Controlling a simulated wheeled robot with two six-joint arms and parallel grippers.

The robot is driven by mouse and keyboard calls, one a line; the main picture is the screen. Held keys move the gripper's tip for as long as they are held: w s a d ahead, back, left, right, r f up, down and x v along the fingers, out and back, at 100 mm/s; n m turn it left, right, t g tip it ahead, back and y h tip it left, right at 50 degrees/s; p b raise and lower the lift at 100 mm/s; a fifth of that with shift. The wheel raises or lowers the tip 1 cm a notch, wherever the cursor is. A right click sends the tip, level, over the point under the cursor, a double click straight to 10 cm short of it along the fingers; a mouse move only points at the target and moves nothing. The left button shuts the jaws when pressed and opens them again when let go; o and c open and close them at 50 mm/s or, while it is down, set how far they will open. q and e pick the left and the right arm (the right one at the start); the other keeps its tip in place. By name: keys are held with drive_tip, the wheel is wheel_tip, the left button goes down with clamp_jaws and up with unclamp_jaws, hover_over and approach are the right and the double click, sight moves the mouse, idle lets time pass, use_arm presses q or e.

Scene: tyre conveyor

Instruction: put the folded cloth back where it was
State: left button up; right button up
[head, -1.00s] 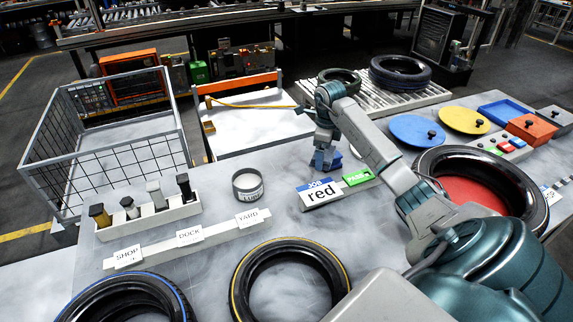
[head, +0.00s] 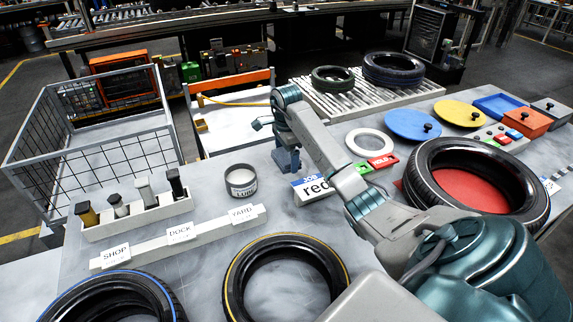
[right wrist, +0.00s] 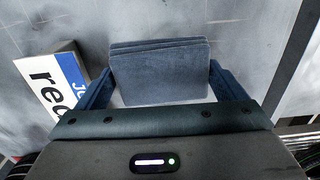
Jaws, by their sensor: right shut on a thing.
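My right gripper (head: 287,163) is over the grey table, just left of the sign reading "red" (head: 316,185). It points down. In the right wrist view, the folded dark blue cloth (right wrist: 160,72) sits between the two blue fingers, its stacked layers showing at the far edge. The fingers are shut on its two sides. In the head view the cloth is mostly hidden by the gripper, and I cannot tell whether it touches the table. My left gripper is not in view.
A round tin (head: 241,181) stands left of the gripper. A white ring (head: 369,142) and a red and green slider (head: 378,163) lie to its right. A tyre (head: 478,188) rests on the red disc. A label rail (head: 180,238) and several tyres are nearer me.

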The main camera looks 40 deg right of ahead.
drive_tip(key=shift+f+b, duration=0.3)
drive_tip(key=shift+f, duration=0.5)
drive_tip(key=shift+f+b, duration=0.4)
drive_tip(key=shift+f, duration=0.05)
drive_tip(key=shift+f+p, duration=0.65)
drive_tip(key=shift+f, duration=0.55)
drive_tip(key=o, duration=0.7)
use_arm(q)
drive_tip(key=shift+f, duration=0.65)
